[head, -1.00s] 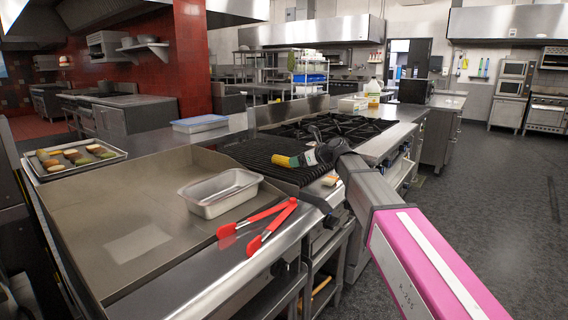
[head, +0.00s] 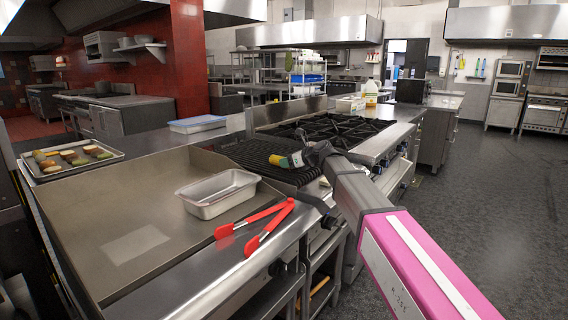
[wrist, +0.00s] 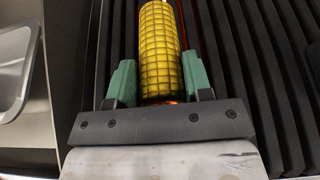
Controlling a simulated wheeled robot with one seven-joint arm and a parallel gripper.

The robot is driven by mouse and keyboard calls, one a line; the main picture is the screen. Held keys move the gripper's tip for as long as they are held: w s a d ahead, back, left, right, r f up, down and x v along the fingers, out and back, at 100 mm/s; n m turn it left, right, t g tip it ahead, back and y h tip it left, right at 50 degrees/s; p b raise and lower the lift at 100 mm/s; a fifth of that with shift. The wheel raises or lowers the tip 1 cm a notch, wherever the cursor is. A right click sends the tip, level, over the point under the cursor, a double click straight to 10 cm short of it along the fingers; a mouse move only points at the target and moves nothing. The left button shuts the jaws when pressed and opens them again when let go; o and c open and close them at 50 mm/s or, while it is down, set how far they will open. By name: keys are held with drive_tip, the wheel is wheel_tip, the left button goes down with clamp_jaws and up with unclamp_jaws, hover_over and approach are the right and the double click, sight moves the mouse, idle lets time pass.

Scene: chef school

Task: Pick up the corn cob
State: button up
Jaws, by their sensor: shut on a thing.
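The yellow corn cob (wrist: 160,52) lies between the two green fingers of my gripper (wrist: 160,82) in the wrist view. My gripper is shut on it, with the dark grill ribs below. In the head view my gripper (head: 291,160) is at the grill, with the yellow end of the corn cob (head: 276,160) showing on its left. The arm hides part of the grill behind it. I cannot tell whether the cob still touches the ribs.
A metal pan (head: 217,209) and red-handled tongs (head: 262,229) sit left of the grill. A tray of food (head: 115,154) is at the far left. Black burner grates (head: 345,131) lie beyond the grill. The flat griddle (head: 110,205) is mostly clear.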

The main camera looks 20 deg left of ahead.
drive_tip(key=shift+r, duration=0.1)
drive_tip(key=shift+r, duration=0.45)
drive_tip(key=r, duration=0.1)
drive_tip(key=s+r, duration=0.1)
drive_tip(key=r, duration=0.1)
drive_tip(key=shift+d+r, duration=0.2)
drive_tip(key=shift+r, duration=0.1)
drive_tip(key=s+d+r, duration=0.5)
drive_tip(key=s+r, duration=0.1)
drive_tip(key=s, duration=0.3)
drive_tip(key=shift+r, duration=0.2)
drive_tip(key=shift+s, duration=0.1)
